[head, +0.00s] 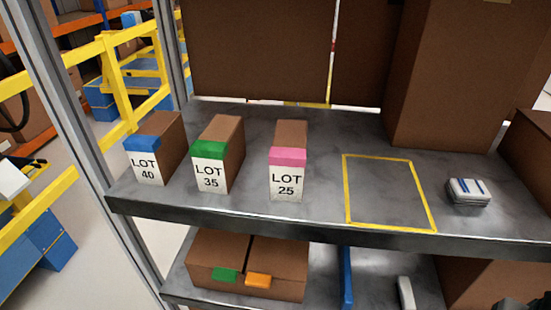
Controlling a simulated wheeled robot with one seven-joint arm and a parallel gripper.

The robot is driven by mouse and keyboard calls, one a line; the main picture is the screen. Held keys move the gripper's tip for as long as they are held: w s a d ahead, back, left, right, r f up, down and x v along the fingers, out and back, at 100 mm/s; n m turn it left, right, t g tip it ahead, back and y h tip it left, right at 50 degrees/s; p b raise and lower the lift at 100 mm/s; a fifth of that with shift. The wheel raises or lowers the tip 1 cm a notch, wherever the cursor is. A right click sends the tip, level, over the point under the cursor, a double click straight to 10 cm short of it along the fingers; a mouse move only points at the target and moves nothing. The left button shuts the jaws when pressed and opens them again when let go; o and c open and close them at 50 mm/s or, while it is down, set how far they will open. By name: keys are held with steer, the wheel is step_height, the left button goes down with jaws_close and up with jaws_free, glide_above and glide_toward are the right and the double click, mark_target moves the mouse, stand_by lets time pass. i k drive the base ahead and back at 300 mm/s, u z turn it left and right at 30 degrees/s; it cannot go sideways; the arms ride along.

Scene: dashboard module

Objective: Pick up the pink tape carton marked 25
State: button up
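The carton marked LOT 25 (288,188) is a narrow brown box with a pink tape band across its top front edge and a white label. It stands upright on the grey shelf (320,212), near the front edge, left of the yellow outlined square. Its front and top show, and nothing covers it. No gripper fingers can be made out; only a dark shape, too cut off to identify, shows at the bottom right corner.
A green-taped LOT 35 carton (216,160) and a blue-taped LOT 40 carton (152,153) stand to the left. Large brown boxes (450,75) stand behind.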

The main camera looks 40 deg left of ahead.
mark_target(287, 156)
steer(key=u, duration=0.65)
steer(key=k, duration=0.4)
steer(key=u, duration=1.45)
steer(key=i, duration=0.5)
